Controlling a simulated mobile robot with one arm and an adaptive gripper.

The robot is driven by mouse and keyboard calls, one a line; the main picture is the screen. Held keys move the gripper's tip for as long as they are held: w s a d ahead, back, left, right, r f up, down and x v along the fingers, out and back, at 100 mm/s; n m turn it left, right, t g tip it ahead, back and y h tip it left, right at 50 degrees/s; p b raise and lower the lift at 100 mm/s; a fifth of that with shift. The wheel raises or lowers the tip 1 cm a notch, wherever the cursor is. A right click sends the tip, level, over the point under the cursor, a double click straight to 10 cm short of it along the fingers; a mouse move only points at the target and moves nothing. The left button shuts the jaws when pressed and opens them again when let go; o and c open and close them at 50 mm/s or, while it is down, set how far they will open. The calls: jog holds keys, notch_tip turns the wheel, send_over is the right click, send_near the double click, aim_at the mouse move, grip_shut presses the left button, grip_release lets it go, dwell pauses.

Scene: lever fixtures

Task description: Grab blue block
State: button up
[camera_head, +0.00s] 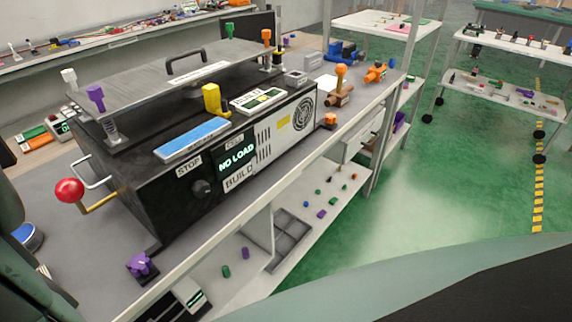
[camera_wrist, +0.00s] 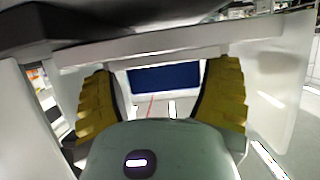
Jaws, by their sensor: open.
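My gripper (camera_wrist: 161,76) shows in the wrist view with its two yellow ribbed fingers spread wide and nothing held between them. A dark blue rectangular face (camera_wrist: 165,77) shows beyond the gap between the fingers, apart from them. I cannot tell whether it is the blue block. In the head view, a flat light-blue bar (camera_head: 191,138) lies on the front top edge of a black machine (camera_head: 135,180). A darker blue object (camera_head: 341,51) stands farther back on the bench. My gripper does not show in the head view.
The machine carries a raised grey plate (camera_head: 180,75), a yellow lever (camera_head: 213,100) and a red ball-ended crank (camera_head: 69,190). Orange fixtures (camera_head: 340,90) stand to its right. A lower shelf (camera_head: 305,215) holds small coloured pieces and a grey tray (camera_head: 288,238). Green floor lies open at right.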

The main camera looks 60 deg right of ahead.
jog(key=shift+d+r, duration=0.1)
jog(key=shift+r, duration=0.05)
jog(key=c, duration=0.9)
jog(key=shift+c, duration=0.4)
jog(key=shift+r, duration=0.15)
